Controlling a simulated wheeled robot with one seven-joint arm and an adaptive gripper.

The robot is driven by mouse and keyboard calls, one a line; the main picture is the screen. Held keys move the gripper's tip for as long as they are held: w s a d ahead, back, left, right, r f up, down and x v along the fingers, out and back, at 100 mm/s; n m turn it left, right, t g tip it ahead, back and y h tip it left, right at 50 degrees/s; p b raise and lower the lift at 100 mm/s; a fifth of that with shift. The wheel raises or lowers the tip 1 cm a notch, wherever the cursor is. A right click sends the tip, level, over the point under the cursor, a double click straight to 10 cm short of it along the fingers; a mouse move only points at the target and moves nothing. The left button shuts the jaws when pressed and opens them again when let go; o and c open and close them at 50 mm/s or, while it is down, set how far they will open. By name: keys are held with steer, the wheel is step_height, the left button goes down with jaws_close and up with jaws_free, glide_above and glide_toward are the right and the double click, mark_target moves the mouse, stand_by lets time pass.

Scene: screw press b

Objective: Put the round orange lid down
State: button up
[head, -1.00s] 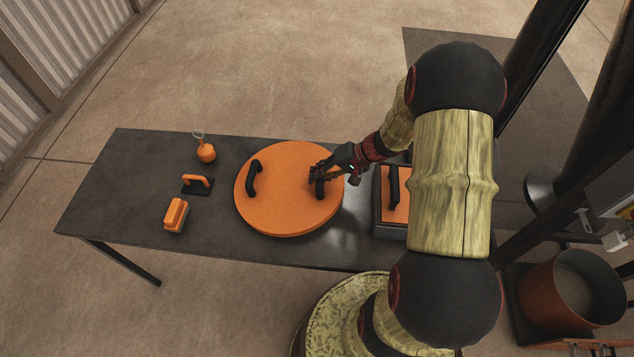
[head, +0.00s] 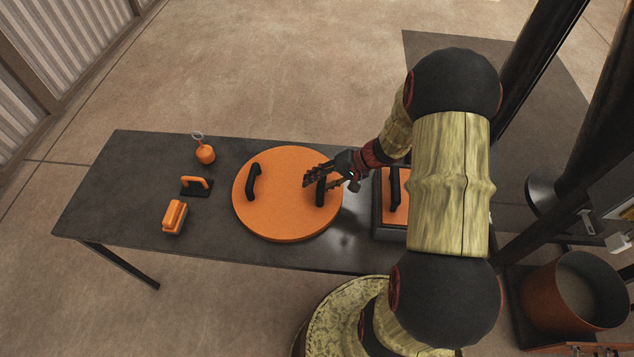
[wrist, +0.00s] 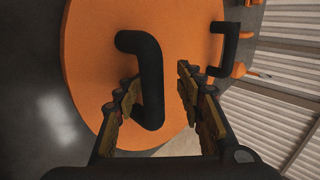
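The round orange lid (head: 285,205) lies on the dark table, with two black handles on top. Its left handle (head: 253,181) is free. My gripper (head: 314,184) is at the right handle (head: 321,191), its fingers spread. In the wrist view, the near black handle (wrist: 148,80) stands between my open fingers (wrist: 158,82), and I see gaps on both sides of it. The orange lid (wrist: 185,50) fills the middle of that view, and its far handle (wrist: 222,48) shows beyond.
An orange flask-like object (head: 205,154), an orange-handled black block (head: 196,186) and an orange brush-like block (head: 175,217) stand left of the lid on the table (head: 110,200). A grey-and-orange box (head: 388,222) with a black handle is close on the right.

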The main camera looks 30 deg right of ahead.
steer(key=p+v, duration=0.4)
steer(key=v, duration=0.8)
steer(key=s+a+r+n+g+h, duration=0.3)
steer(key=a+r+n, duration=0.1)
steer(key=a+r, duration=0.85)
steer(key=s+a+r+n+t+h, duration=0.3)
steer(key=s+a+r+h, duration=0.1)
steer(key=s+r, duration=0.7)
step_height(320, 180, up, 3)
steer(key=shift+s+a+f, duration=0.2)
steer(key=shift+a+f, duration=0.05)
steer(key=shift+a, duration=0.25)
steer(key=shift+c, duration=0.9)
